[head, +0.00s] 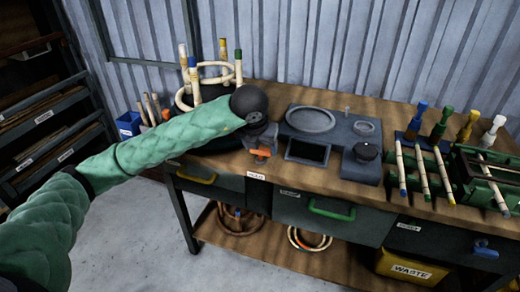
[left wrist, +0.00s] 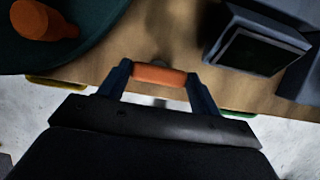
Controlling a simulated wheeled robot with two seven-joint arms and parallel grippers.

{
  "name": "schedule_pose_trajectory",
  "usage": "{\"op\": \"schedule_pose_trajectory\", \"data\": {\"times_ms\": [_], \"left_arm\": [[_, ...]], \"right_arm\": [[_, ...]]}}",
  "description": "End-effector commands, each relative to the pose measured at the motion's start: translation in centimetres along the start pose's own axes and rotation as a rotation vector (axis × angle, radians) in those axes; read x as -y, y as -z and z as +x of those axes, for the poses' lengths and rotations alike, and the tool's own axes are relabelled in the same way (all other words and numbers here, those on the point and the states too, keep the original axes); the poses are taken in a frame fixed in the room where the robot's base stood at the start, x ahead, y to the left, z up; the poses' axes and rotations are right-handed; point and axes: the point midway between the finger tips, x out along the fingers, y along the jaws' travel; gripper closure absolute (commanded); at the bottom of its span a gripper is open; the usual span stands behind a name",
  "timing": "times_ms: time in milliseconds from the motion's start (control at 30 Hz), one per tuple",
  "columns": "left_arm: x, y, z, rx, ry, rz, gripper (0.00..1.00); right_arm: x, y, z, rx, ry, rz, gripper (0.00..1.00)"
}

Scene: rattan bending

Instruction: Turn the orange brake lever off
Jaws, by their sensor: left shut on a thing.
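The orange brake lever (head: 261,152) shows at the front edge of the workbench, just above a small white label. My left gripper (head: 262,142) reaches down to it from the left. In the left wrist view the orange lever handle (left wrist: 160,75) lies crosswise between the two fingers of the left gripper (left wrist: 160,82), which is shut on it. The lever's base is mostly hidden under the gripper and wrist. My right gripper is not in view.
A grey console with a dark screen (head: 307,152) and a black knob (head: 366,151) stands right of the lever. A rattan ring with upright posts (head: 208,82) stands behind my arm. Rattan sticks (head: 422,170) and a green rack (head: 480,178) are at the right.

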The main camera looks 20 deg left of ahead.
Motion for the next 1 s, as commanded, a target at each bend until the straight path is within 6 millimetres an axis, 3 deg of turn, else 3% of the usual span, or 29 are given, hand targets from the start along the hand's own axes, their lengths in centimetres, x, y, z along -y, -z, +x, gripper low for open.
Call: {"op": "schedule_pose_trajectory", "data": {"times_ms": [500,533,633,1000], "left_arm": [[-0.08,-0.19,-0.12,0.004,-0.008,-0.02,0.59],[-0.08,-0.18,-0.12,0.004,-0.008,-0.02,0.32],[-0.07,-0.15,-0.1,0.003,-0.008,-0.019,0.15],[0.01,-0.07,-0.55,0.002,-0.007,-0.017,0.15]], "right_arm": [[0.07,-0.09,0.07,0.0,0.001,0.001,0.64],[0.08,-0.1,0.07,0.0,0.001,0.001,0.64],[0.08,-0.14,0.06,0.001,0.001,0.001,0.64],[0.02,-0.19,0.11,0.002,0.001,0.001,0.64]]}}
